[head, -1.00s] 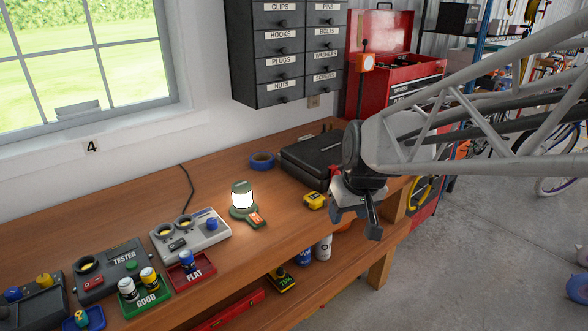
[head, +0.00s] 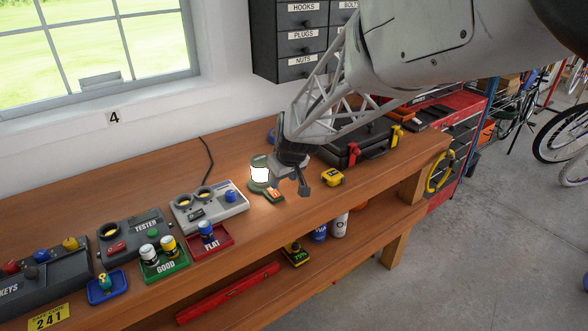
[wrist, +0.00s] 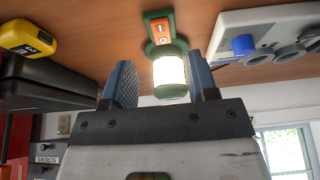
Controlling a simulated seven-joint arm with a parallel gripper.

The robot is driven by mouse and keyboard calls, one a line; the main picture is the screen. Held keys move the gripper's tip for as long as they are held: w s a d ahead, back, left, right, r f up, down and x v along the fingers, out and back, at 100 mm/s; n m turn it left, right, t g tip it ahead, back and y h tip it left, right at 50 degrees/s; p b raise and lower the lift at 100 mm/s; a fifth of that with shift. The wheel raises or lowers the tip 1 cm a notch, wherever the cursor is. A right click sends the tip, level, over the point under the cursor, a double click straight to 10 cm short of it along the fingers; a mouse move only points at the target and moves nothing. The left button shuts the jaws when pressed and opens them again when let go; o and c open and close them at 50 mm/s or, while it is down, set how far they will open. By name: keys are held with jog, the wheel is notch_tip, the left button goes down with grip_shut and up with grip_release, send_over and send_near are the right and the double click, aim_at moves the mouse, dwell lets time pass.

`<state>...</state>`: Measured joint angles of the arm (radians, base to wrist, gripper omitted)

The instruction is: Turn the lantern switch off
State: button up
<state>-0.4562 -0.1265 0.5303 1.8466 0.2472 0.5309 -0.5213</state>
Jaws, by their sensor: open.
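The lantern (head: 260,174) stands upright on the wooden workbench, with a green top and base and a white glowing body. Its orange switch (head: 275,195) sits on the green base, on the side toward the bench's front edge. My gripper (head: 291,181) is just to the right of the lantern, seemingly above the bench. In the wrist view the lit lantern (wrist: 169,72) shows between my two open fingers (wrist: 162,78), with the orange rocker switch (wrist: 160,30) beyond them. Nothing is held. I cannot tell whether a finger touches the lantern.
A grey device with dials (head: 209,207) stands left of the lantern. A yellow tape measure (head: 332,178) and a black case (head: 358,146) lie to the right. Red and green trays (head: 165,269) with small jars are at the front left. Wall drawers (head: 302,45) hang behind.

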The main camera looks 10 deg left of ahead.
aim_at(277, 195)
jog(key=shift+x, duration=3.9)
jog(key=shift+c, duration=0.4)
